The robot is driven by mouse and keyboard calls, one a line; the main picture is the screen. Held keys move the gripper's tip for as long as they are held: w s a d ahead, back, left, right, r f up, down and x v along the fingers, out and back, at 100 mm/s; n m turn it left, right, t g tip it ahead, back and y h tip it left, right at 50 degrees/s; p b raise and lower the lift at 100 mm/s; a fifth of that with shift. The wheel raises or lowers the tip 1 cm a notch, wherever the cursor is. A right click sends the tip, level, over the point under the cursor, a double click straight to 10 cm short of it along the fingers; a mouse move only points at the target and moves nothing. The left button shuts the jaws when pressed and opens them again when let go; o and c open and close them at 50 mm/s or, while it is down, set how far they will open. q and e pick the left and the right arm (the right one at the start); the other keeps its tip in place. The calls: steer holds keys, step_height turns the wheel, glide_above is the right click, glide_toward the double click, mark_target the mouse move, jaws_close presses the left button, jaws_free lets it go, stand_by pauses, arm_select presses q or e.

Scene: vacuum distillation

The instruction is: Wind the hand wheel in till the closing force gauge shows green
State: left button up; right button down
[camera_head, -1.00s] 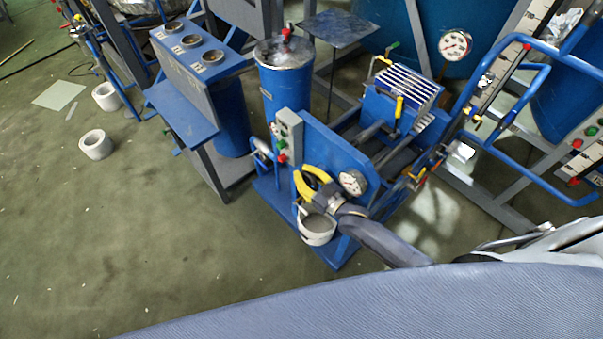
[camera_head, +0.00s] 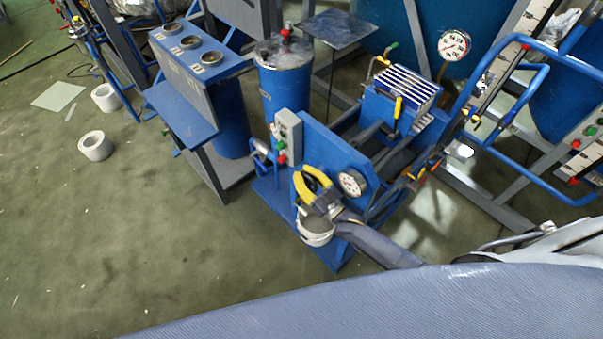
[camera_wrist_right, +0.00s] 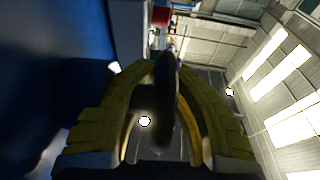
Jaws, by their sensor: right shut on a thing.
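The blue press (camera_head: 335,150) stands right of centre in the head view. A round white-faced gauge (camera_head: 352,184) sits on its front plate; its needle and colours are too small to read. My right gripper (camera_head: 311,184), with yellow fingers, is at the front plate, left of the gauge. It is shut on the hand wheel, which is mostly hidden by the fingers in the head view. In the right wrist view the dark wheel (camera_wrist_right: 166,90) shows edge-on between the two yellow fingers. My left gripper is not in view.
A grey button box (camera_head: 288,135) is on the press's left side. Blue pipe rails (camera_head: 545,85) and another gauge (camera_head: 454,45) are at the right. Open floor lies to the left.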

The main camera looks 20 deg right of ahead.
steer(key=c, duration=1.5)
jaws_free()
steer(key=shift+o, duration=0.2)
steer(key=v, duration=1.2)
steer(key=shift+w+r, duration=0.1)
